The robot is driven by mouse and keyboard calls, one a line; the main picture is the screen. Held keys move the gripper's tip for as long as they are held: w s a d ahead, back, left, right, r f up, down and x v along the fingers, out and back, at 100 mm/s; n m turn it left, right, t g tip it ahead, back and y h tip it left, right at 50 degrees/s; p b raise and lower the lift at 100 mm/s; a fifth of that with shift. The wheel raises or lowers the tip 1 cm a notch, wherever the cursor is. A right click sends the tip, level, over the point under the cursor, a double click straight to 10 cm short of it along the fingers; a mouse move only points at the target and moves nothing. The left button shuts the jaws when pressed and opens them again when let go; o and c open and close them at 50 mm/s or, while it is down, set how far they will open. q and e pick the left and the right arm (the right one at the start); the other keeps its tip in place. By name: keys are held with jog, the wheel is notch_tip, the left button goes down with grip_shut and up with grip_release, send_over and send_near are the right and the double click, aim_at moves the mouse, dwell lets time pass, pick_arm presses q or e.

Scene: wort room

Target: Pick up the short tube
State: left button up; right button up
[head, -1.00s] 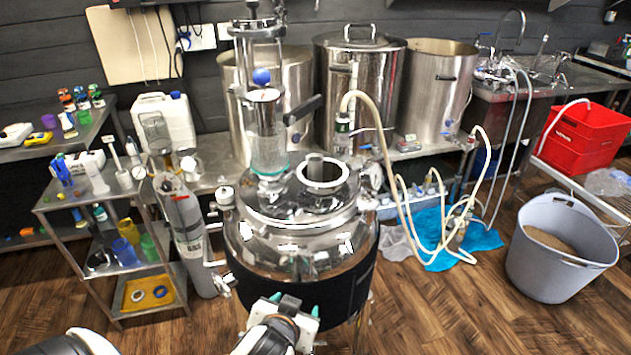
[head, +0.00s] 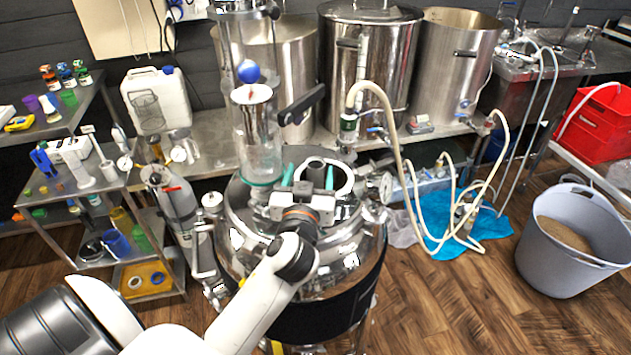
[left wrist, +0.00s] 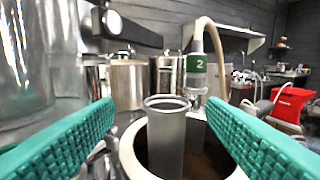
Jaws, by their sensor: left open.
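The short tube (head: 316,165) is a grey, open-topped cylinder standing upright in the round white-rimmed opening (head: 343,187) on top of the steel vessel (head: 300,255). My left gripper (head: 309,176) is open above the near side of the vessel lid, its teal fingers pointing at the tube. In the left wrist view the tube (left wrist: 165,138) stands ahead, between the two spread fingers and touching neither; its lower end is down inside the opening. My right gripper is not in view.
A tall glass cylinder (head: 259,140) with a blue ball on top stands on the lid, close to the left of my gripper. A black handle (head: 302,104) juts out above the tube. A pale hose (head: 397,165) runs at the right.

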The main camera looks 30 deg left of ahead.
aim_at(316, 158)
pick_arm(q)
jog(key=shift+w+a, duration=0.25)
jog(key=shift+w, duration=0.2)
jog(key=shift+w+a, duration=0.1)
jog(key=shift+w, duration=0.15)
jog(key=x, duration=0.1)
jog(key=p+x, duration=0.1)
jog(key=x, duration=0.1)
jog(key=p+x, duration=0.1)
jog(key=shift+w+d+f, duration=0.15)
jog(key=shift+w+d, duration=0.05)
jog(key=shift+w, duration=0.05)
jog(key=shift+w+a+f, duration=0.15)
jog(key=shift+w+a, duration=0.05)
jog(key=shift+w, duration=0.15)
jog(key=shift+s, duration=0.1)
jog(key=shift+c, duration=1.7)
jog(key=c, duration=0.9)
jog(key=shift+c, duration=0.6)
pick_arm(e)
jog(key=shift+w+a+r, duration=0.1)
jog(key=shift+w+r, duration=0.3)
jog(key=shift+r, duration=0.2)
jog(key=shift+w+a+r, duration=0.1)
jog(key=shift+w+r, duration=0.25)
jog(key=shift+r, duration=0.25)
pick_arm(q)
jog(key=shift+r, duration=0.2)
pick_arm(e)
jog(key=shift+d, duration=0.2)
